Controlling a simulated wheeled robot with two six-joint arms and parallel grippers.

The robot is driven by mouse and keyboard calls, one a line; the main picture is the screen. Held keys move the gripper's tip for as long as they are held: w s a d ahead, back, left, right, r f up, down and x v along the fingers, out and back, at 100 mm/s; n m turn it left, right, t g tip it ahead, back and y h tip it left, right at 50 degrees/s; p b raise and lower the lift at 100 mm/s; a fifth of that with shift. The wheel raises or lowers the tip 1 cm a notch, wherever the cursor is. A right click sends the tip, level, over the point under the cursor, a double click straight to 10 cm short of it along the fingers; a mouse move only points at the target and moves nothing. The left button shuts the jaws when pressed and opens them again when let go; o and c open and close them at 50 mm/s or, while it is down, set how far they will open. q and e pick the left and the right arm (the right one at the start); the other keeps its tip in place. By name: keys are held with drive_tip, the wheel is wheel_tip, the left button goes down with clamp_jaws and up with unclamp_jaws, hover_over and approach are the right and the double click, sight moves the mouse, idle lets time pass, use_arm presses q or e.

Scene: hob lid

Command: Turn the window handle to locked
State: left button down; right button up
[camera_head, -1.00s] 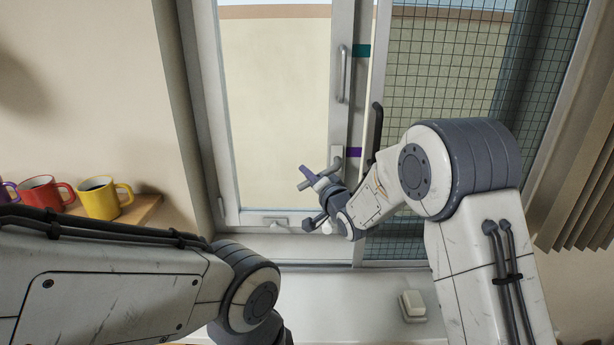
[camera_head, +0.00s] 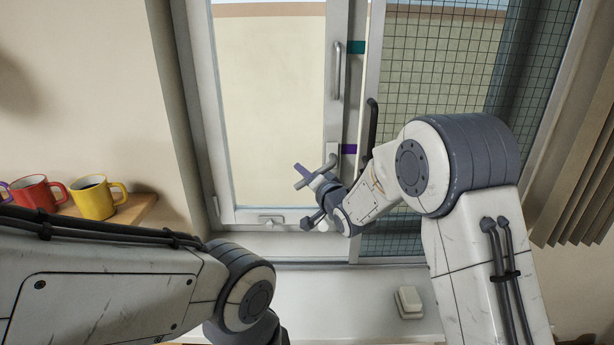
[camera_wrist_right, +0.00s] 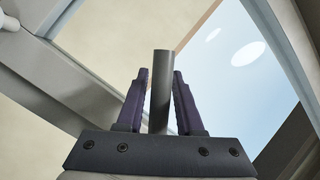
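The window handle (camera_head: 327,164) is a grey lever on a pale plate on the window's middle frame, beside a purple mark (camera_head: 349,149). It slants down to the left. My right gripper (camera_head: 302,173) is at its lower end. In the right wrist view, a dark grey bar (camera_wrist_right: 161,85), apparently the lever, stands between the two purple fingers of the right gripper (camera_wrist_right: 160,95). Narrow gaps show on both sides, so the fingers seem around it and not clamped. My left arm is at lower left; its gripper is out of frame.
A vertical grey pull handle (camera_head: 337,70) and a teal mark (camera_head: 356,47) are higher on the frame. A black handle (camera_head: 372,130) is to the right. A small latch (camera_head: 267,220) sits low. Mugs (camera_head: 94,198) stand on a shelf at left. A white block (camera_head: 409,302) lies on the sill.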

drive_tip(key=f+b+v, duration=0.1)
drive_tip(key=b+v, duration=0.2)
drive_tip(key=v, duration=0.7)
drive_tip(key=shift+s+r, duration=0.25)
drive_tip(key=shift+r, duration=0.2)
drive_tip(key=shift+d, duration=0.1)
